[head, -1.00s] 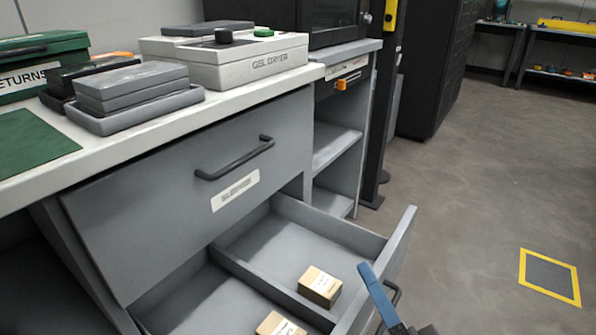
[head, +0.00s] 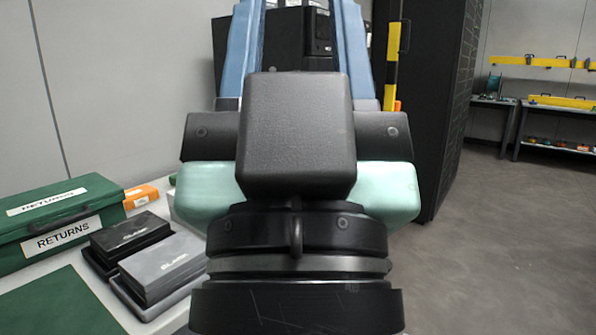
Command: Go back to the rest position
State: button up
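My gripper (head: 297,30) is raised close in front of the head camera and fills the middle of the view. Its two blue fingers point up and stand wide apart, with nothing visible between them. The fingertips run to the top edge of the picture. The gripper body and wrist hide much of the counter behind them. The drawer is not in view now.
A green RETURNS case (head: 62,222), a black box (head: 128,238) and a grey box (head: 162,268) sit on the counter at left. A tall black cabinet (head: 440,110) stands behind. Open floor (head: 490,250) lies at right, with workbenches (head: 545,125) beyond.

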notch_tip(320, 180, up, 29)
jog(key=p, duration=2.7)
jog(key=shift+r, duration=0.15)
jog(key=shift+a, duration=0.1)
